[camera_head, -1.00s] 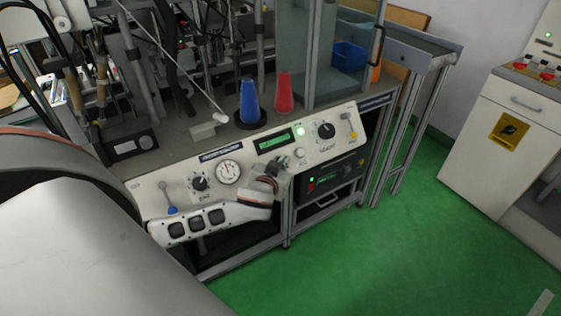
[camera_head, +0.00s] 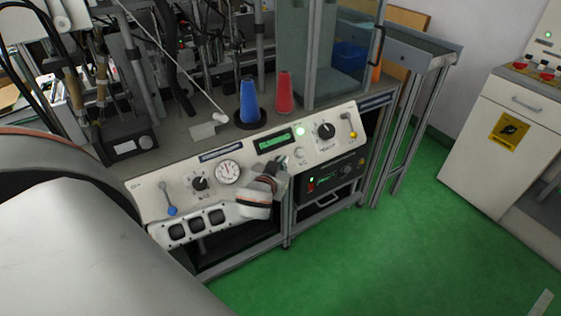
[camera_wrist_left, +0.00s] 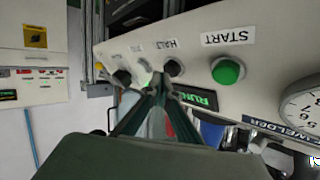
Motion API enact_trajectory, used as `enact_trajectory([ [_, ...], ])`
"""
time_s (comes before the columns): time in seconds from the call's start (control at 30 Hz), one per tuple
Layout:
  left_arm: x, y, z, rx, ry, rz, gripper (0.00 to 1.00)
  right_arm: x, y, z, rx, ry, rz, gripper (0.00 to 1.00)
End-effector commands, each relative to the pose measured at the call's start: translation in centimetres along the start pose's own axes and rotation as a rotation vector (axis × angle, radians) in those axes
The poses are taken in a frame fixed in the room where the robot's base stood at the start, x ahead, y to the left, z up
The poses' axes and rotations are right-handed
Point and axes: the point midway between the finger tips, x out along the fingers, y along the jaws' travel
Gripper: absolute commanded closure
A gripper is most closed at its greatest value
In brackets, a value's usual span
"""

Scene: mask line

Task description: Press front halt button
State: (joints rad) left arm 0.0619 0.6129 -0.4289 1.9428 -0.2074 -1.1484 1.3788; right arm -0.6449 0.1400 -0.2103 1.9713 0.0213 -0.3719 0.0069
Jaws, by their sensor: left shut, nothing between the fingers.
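The sloped white control panel (camera_head: 325,148) crosses the middle of the head view. In the left wrist view it appears upside down, with a HALT label and a dark halt button (camera_wrist_left: 174,68) below it in the picture. A green START button (camera_wrist_left: 227,71) is to its right. My left gripper (camera_head: 282,163) is shut and empty, low in front of the panel. In the wrist view my left gripper (camera_wrist_left: 160,84) has its fingertips just below and left of the halt button in the picture. I cannot tell whether they touch. In the head view the arm hides this part of the panel.
The panel also carries a round gauge (camera_head: 228,172), a green display (camera_head: 273,142) and a black knob (camera_head: 326,130). A blue cone (camera_head: 249,100) and a red cone (camera_head: 284,92) stand behind it. Green floor (camera_head: 330,265) is clear in front on the right.

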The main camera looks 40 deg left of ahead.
Motion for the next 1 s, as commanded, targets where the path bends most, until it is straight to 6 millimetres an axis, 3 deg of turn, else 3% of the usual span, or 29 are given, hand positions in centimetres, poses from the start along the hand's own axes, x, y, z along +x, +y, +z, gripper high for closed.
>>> enact_trajectory([
  [1.0, 0.68, -0.53, 0.56, 0.001, -0.001, -0.002, 1.00, 0.11, -0.07, 0.31, 0.001, -0.002, -0.001, 0.60],
])
